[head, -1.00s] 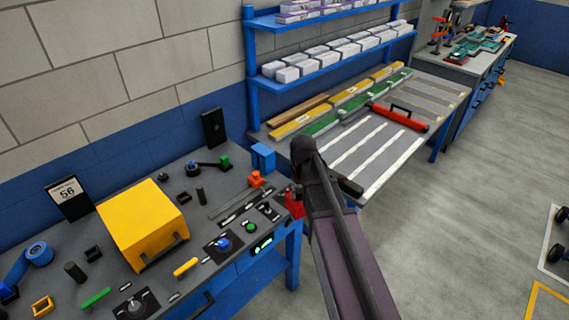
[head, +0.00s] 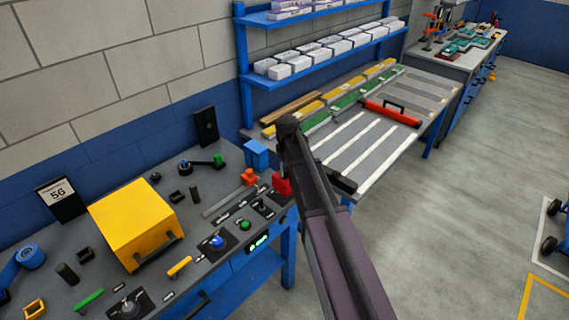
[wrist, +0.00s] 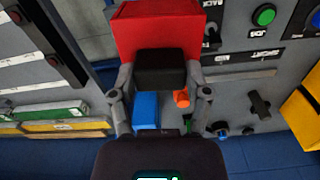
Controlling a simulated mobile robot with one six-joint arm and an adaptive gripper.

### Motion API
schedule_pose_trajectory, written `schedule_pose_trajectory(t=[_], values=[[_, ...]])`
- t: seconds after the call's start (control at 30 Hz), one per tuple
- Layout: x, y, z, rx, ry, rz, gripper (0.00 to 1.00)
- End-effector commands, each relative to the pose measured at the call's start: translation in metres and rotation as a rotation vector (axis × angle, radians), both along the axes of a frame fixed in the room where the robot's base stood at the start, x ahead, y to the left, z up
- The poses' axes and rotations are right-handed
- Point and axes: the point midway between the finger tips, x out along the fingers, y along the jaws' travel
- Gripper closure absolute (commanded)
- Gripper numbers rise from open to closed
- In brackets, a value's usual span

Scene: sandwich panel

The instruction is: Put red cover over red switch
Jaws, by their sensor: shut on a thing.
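The red cover (wrist: 158,28) is a red block with a black grip part (wrist: 160,70). In the wrist view my gripper (wrist: 160,82) is shut on that black part, one finger on each side. In the head view the red cover (head: 282,187) is at the right end of the workbench, just right of a black toggle switch (head: 263,206). I cannot tell its height above the bench. My arm hides most of the gripper in the head view. I cannot make out a red switch; the cover hides part of the panel behind it.
A green button (head: 243,225) and a blue knob (head: 217,242) are on the workbench left of the cover. An orange piece (head: 249,177) and a blue box (head: 256,154) stand behind it. A yellow box (head: 130,222) takes up the bench's middle.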

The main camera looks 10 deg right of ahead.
Motion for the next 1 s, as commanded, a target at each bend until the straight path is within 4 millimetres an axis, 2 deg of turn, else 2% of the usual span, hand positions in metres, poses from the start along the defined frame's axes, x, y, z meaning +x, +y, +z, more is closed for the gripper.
schedule_pose_trajectory(t=[0.03,0.1,0.3,0.73,1.0], values=[[0.019,0.001,-0.003,0.000,0.000,0.022,0.90],[0.033,0.001,-0.004,0.000,0.000,0.051,0.90],[0.052,0.002,-0.006,0.000,0.000,0.099,0.90],[0.052,0.001,-0.007,0.000,0.000,0.104,0.90],[0.052,0.001,-0.016,0.000,0.000,0.103,0.90]])
